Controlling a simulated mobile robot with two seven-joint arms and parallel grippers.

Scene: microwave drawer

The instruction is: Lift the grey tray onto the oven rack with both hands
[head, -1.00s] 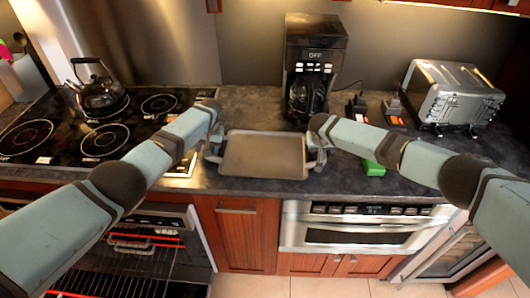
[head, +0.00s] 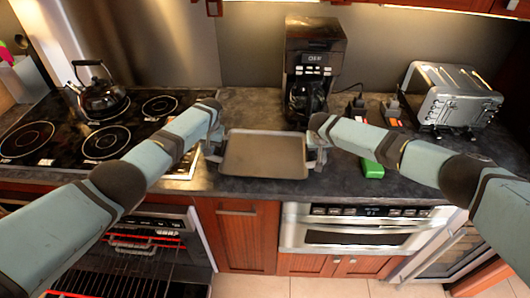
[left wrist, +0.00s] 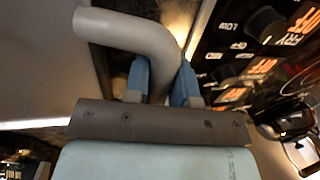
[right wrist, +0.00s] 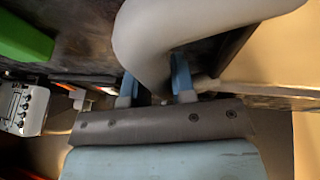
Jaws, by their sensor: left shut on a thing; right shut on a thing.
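The grey tray (head: 264,154) is at the counter's front, between my two hands, and looks level. I cannot tell if it rests on the counter or is slightly above it. My left gripper (head: 213,150) is at the tray's left end; in the left wrist view its blue fingers (left wrist: 161,82) are shut on the tray's curved handle (left wrist: 130,32). My right gripper (head: 316,152) is at the right end; in the right wrist view its fingers (right wrist: 157,82) are shut on the other handle (right wrist: 150,45). The oven rack (head: 125,280) shows inside the open oven at lower left.
The stove top (head: 85,130) with a black kettle (head: 97,92) is at left. A coffee maker (head: 312,70) stands behind the tray. A green block (head: 373,168) and a toaster (head: 450,95) are to the right. A microwave drawer (head: 360,233) is below the counter.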

